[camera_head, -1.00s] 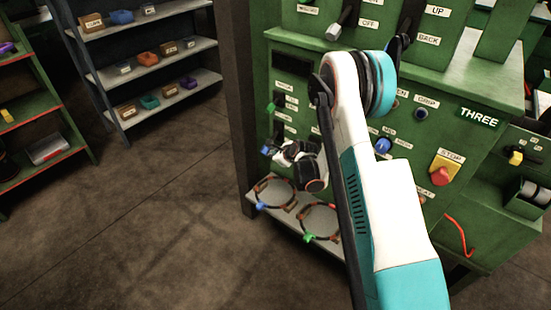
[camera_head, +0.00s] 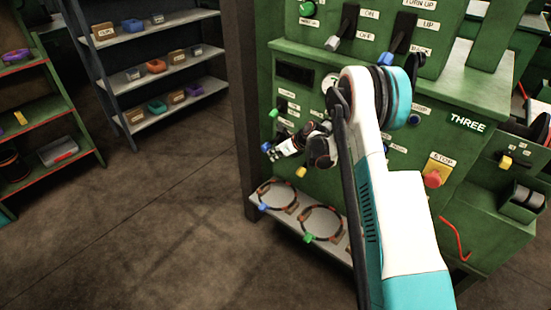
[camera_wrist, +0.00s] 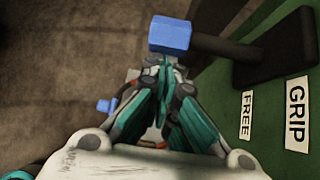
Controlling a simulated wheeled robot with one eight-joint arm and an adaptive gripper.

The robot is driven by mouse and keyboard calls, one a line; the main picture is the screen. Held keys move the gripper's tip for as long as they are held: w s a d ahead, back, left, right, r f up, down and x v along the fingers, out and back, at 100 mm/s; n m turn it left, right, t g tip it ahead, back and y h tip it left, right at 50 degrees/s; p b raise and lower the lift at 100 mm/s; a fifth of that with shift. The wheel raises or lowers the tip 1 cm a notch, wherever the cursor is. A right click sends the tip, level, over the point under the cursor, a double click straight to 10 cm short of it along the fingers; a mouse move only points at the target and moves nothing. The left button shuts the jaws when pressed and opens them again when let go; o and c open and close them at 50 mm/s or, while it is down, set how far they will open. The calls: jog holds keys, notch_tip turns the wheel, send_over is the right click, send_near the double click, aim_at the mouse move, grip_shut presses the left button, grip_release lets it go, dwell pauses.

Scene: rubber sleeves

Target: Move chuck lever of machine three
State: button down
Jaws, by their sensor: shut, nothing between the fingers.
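Machine three (camera_head: 455,165) is a green cabinet at the right of the head view, marked THREE. The wrist view shows a lever with a blue block handle (camera_wrist: 170,35) on a dark arm that runs right to a dark plate (camera_wrist: 275,45) on the green panel. Labels GRIP and FREE sit beside it. In the head view a small blue handle (camera_head: 266,147) is at the panel's left edge. My gripper (camera_wrist: 168,62) is shut and empty, its fingertips close to the blue handle; contact cannot be told. In the head view my gripper (camera_head: 274,154) is beside that blue handle.
A yellow knob (camera_head: 300,171) is just below my wrist. A ledge with rings (camera_head: 335,243) lies lower on the machine. A red stop button (camera_head: 432,179) is to the right. Shelves (camera_head: 150,65) stand at the back left. The floor left of the machine is clear.

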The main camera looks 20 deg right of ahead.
jog(key=shift+y, duration=0.3)
jog(key=shift+w+d+r+p, duration=0.15)
jog(key=shift+r+p, duration=0.35)
jog(key=shift+r, duration=1.85)
